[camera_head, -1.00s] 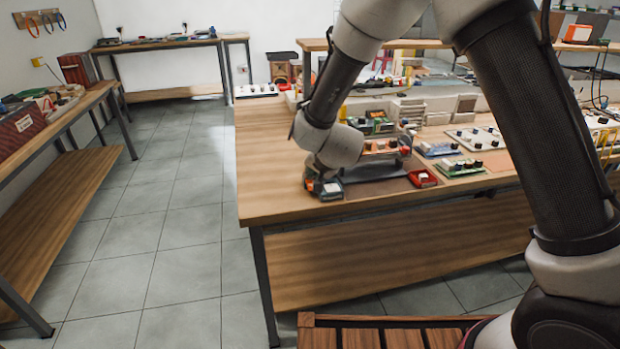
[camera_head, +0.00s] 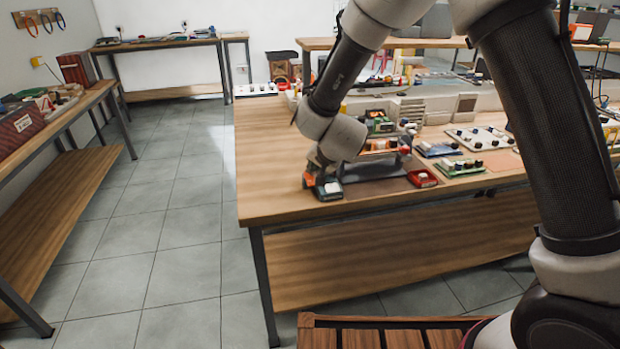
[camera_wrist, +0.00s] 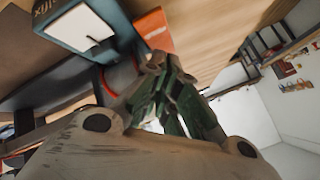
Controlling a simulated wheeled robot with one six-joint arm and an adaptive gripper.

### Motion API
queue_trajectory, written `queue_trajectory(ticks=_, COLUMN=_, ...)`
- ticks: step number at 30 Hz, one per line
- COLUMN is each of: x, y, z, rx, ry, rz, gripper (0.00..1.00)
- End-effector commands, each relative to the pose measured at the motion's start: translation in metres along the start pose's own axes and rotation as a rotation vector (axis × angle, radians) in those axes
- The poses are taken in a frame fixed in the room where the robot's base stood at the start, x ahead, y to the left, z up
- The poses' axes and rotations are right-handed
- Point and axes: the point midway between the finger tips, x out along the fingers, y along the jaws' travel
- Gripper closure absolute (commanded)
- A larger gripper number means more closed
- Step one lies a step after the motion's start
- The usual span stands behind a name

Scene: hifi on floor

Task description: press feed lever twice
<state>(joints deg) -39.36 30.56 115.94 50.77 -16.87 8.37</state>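A small dark teal box with a white top panel (camera_head: 328,188) stands near the front left corner of the wooden workbench. It also shows in the wrist view (camera_wrist: 87,27). An orange piece (camera_wrist: 153,27) sits beside it, just beyond my fingertips; I cannot tell for sure whether this is the feed lever. My gripper (camera_head: 316,168) points down, directly above this spot. In the wrist view its fingers (camera_wrist: 162,63) come together at the tips, with nothing seen between them. Whether the tips touch the orange piece is unclear.
A dark mat (camera_head: 375,187) and a red tray (camera_head: 422,178) lie to the right of my gripper. Several small devices and a control panel (camera_head: 480,137) stand farther right and behind. The bench (camera_head: 262,165) is bare on the left.

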Motion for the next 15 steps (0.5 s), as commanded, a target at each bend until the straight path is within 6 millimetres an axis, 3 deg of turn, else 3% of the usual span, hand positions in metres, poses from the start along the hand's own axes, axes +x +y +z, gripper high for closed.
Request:
queue_trajectory(ticks=5, x=-0.002, y=-0.002, z=-0.002, rx=0.001, ry=0.000, rz=0.001, gripper=1.00)
queue_trajectory(ticks=15, x=-0.026, y=-0.019, z=-0.019, rx=0.001, ry=0.000, rz=0.001, gripper=1.00)
